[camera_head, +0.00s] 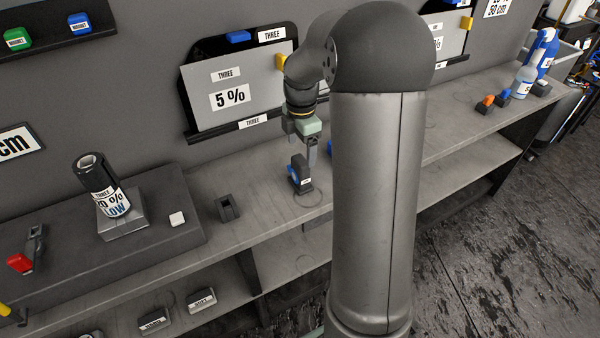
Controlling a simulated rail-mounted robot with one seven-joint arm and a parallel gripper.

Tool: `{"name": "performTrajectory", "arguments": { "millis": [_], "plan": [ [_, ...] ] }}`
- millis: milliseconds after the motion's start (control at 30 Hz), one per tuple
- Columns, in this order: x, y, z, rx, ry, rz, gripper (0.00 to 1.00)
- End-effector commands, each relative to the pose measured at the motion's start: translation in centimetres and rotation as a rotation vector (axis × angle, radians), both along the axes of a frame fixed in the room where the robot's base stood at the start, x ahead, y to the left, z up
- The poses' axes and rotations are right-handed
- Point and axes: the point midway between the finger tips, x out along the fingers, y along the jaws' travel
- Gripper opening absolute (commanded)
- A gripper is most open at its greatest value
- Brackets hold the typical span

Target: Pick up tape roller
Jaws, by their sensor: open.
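My gripper (309,153) is open and points down over the workbench, in front of the panel marked "5 %". A small dark and blue item with a white label (300,174) stands on the bench just below and left of the fingertips. It may be the tape roller, but its label is too small to read. I cannot tell whether the fingers touch it. My arm hides part of the bench to the right, where a bit of another blue item (331,148) shows.
An empty dark holder (229,208) and a white block (177,219) are to the left. Bottles (523,82) and small orange and blue items (487,102) stand at the far right.

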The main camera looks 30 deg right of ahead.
Motion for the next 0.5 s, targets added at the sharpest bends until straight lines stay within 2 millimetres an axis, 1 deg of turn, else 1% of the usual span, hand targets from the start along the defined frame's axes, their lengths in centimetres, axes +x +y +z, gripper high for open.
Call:
{"name": "performTrajectory", "arguments": {
  "millis": [33,100,267,367,500],
  "plan": [
    [0.0,0.0,-0.7,0.001,0.002,0.0,0.8],
    [0.0,0.0,-1.4,0.0,0.001,0.0,0.8],
    [0.0,0.0,-2.3,0.0,0.0,0.0,0.8],
    [-0.1,0.1,-3.5,0.001,0.003,0.0,0.8],
    [-0.1,0.1,-5.7,0.001,0.002,0.001,0.8]
  ]
}}
